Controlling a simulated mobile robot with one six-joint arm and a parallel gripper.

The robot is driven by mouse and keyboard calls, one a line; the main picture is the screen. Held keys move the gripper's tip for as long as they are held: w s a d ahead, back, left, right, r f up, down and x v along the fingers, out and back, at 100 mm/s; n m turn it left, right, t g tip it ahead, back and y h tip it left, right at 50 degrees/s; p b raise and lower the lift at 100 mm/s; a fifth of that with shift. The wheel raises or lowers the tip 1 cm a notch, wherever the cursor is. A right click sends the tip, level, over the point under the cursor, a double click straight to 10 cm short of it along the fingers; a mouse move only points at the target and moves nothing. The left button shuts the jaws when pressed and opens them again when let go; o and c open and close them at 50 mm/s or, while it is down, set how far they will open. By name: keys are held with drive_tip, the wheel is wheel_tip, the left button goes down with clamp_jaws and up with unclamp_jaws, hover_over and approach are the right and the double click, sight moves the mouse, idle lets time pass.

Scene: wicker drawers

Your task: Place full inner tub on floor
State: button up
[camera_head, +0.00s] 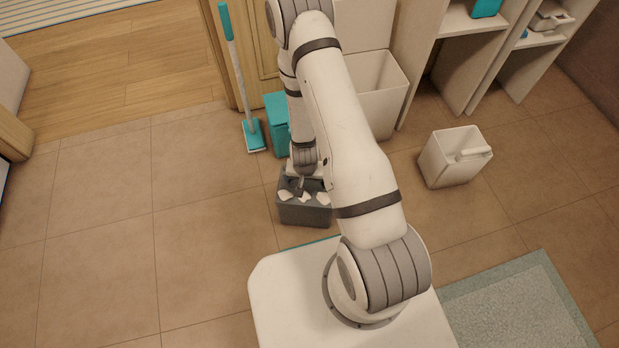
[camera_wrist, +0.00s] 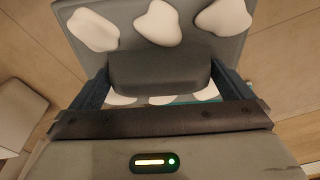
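The inner tub (camera_head: 305,212) is a dark grey open box with several white lumps in it. In the head view it is below my gripper (camera_head: 303,184), in front of the teal bin. It looks low, near the tiled floor, but I cannot tell whether it touches. In the wrist view, the tub (camera_wrist: 203,48) fills the top middle, with white lumps on both sides of its dark grey handle bar. My gripper (camera_wrist: 160,78) has one finger against each end of that bar and appears shut on it. My arm hides part of the tub's surroundings.
A teal bin (camera_head: 278,125) and a teal-headed mop (camera_head: 254,136) stand behind the tub. A tall white open bin (camera_head: 385,103) stands behind my arm. A white bin with a handle (camera_head: 445,165) is on the floor at right. A grey-green mat (camera_head: 515,315) lies front right. Floor at left is clear.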

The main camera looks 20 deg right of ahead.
wheel_tip(320, 180, up, 31)
drive_tip(key=s+a+n+y+p, duration=0.1)
drive_tip(key=s+a+n+p, duration=0.1)
drive_tip(key=p, duration=0.4)
drive_tip(key=s+d+r+n, duration=0.1)
drive_tip(key=s+r, duration=0.5)
drive_tip(key=r, duration=0.2)
drive_tip(key=s+d+r+n, duration=0.1)
drive_tip(key=s+d+r, duration=0.1)
drive_tip(key=s+r, duration=0.3)
wheel_tip(320, 180, up, 4)
drive_tip(key=shift+s+f, duration=0.2)
drive_tip(key=shift+s, duration=0.15)
drive_tip(key=shift+a, duration=0.1)
